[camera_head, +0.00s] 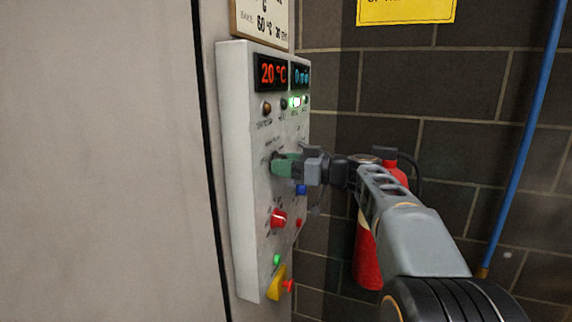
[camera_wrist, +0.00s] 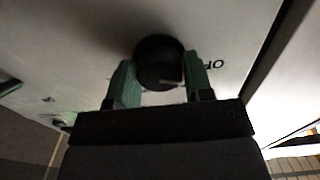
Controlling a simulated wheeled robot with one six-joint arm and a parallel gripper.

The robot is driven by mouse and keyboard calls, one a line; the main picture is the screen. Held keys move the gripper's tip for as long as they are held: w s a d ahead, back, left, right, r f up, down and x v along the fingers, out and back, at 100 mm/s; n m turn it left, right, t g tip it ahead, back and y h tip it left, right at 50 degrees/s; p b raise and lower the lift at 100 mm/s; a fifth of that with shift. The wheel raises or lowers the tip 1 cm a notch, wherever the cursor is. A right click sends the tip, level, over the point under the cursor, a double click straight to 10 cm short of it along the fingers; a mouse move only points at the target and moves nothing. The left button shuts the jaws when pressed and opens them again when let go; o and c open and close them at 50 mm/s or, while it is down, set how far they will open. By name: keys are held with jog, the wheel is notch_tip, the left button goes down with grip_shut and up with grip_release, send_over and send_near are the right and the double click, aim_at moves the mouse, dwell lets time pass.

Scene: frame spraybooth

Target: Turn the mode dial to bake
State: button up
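The grey control panel (camera_head: 240,150) stands on the left, seen at a slant. My gripper (camera_head: 284,164) reaches it from the right at mid-height and hides the dial there in the head view. In the wrist view, a round black dial (camera_wrist: 159,58) sits between my gripper's two green fingers (camera_wrist: 160,84). The fingers lie close against its two sides and look shut on it. A short pale mark shows on the dial's near side. The letters "OF" are readable beside the right finger. I cannot read the bake label.
A red knob (camera_head: 278,218) and a yellow part with a red button (camera_head: 278,284) are lower on the panel. A temperature display (camera_head: 271,73) reads 20 °C above. A red fire extinguisher (camera_head: 367,252) stands behind my arm by the brick wall. A blue pipe (camera_head: 527,130) runs at the right.

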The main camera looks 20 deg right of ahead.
jog(key=c, duration=0.3)
jog(key=shift+c, duration=0.2)
jog(key=shift+m, duration=0.3)
jog(key=shift+m+p, duration=3.1)
jog(key=shift+m, duration=10)
jog(key=shift+f, duration=0.15)
jog(key=o, duration=0.9)
